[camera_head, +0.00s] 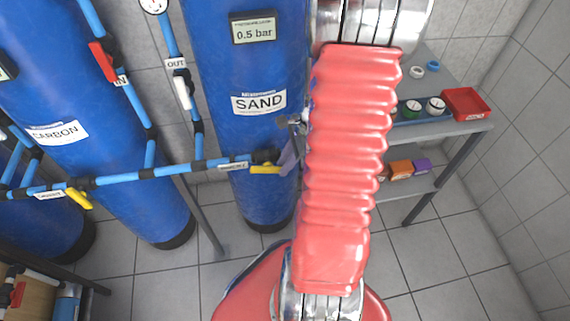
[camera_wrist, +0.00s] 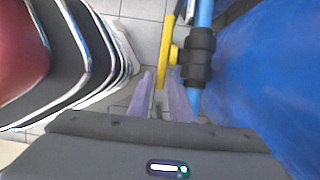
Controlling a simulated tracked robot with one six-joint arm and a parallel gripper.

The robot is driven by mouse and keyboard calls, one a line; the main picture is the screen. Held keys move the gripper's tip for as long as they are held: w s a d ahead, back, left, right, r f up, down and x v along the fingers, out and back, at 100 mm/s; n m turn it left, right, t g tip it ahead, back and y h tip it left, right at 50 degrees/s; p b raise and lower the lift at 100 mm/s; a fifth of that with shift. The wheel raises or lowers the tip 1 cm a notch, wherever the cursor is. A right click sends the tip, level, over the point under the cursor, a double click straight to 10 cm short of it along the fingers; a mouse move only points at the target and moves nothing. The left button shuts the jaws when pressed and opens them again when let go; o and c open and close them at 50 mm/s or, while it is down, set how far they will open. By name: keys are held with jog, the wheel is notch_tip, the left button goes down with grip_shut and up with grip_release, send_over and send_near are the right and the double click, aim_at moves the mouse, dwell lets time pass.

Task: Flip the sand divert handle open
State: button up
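The sand divert handle is a yellow lever (camera_head: 265,170) on a black valve (camera_wrist: 198,58) in the blue pipe, in front of the SAND tank (camera_head: 222,60). The lever lies roughly along the pipe in both views. In the wrist view the yellow lever (camera_wrist: 166,45) reaches down between the fingertips. My gripper (camera_wrist: 161,78) has two purple fingers, apart, one on each side of the lever's near end. I cannot tell if either touches it. In the head view my gripper (camera_head: 288,157) shows partly beside the lever; my red arm hides the rest.
A blue pipe (camera_head: 160,173) runs left to a second yellow lever (camera_head: 79,199) near the CARBON tank (camera_head: 95,165). A red lever (camera_head: 103,62) and a white lever (camera_head: 182,93) are on upper pipes.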

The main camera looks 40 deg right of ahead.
jog(key=shift+w+a+f, duration=0.1)
jog(key=shift+a+f, duration=0.1)
jog(key=shift+f, duration=0.3)
jog(key=shift+c, duration=0.5)
grip_shut()
jog(key=shift+r, duration=0.1)
jog(key=shift+a+r+g+h, duration=0.2)
jog(key=shift+g+h, duration=0.2)
jog(key=shift+h, duration=0.15)
jog(key=shift+a+r+g+h, duration=0.1)
jog(key=shift+r+g+h, duration=0.05)
jog(key=shift+g+h, duration=0.35)
jog(key=shift+r+h, duration=0.15)
jog(key=shift+h, duration=0.3)
